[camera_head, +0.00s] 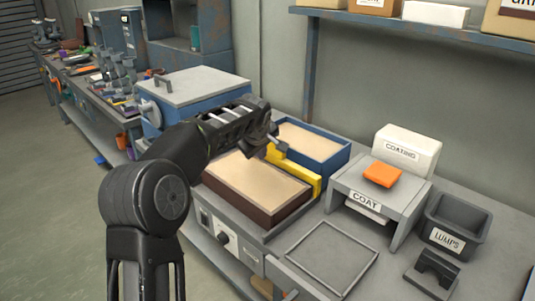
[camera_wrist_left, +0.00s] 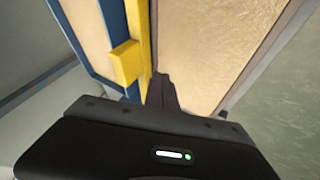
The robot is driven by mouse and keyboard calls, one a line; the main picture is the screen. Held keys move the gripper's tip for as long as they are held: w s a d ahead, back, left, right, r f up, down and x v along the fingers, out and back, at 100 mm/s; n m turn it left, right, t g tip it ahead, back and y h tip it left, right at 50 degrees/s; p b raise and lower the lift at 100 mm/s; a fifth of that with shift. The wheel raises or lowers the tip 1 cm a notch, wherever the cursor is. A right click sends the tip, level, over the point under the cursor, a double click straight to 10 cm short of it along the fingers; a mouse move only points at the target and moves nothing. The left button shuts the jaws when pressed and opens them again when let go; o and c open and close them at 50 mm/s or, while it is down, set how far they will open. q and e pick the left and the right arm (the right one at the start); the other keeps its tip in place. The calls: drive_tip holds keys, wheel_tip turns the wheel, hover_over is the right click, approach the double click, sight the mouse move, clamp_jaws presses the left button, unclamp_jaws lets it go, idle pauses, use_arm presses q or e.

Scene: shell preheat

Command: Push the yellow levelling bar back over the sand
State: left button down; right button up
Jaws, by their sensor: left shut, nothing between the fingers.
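The yellow levelling bar (camera_head: 297,168) lies between the sand in the front brown-sided tray (camera_head: 270,217) and the sand in the rear blue-walled tray (camera_head: 336,166). In the left wrist view the bar (camera_wrist_left: 139,25) runs from the top edge downward, with a yellow block (camera_wrist_left: 126,62) sticking out on its left. My left gripper (camera_head: 278,145) is shut and empty, above the bar's left part. In the wrist view its fingertips (camera_wrist_left: 160,80) are on the front tray's side, just right of the bar; I cannot tell if they touch it.
A blue box with a grey lid (camera_head: 205,85) stands behind my left arm. To the right are the COAT stand (camera_head: 365,199) with an orange block (camera_head: 382,175), a white COATING box (camera_head: 407,151) and a LUMPS bin (camera_head: 457,222). An empty square frame (camera_head: 327,258) lies in front.

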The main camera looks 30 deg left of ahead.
use_arm(q)
drive_tip(key=v, duration=0.9)
drive_tip(key=shift+w+r, duration=0.1)
drive_tip(key=shift+r, duration=0.1)
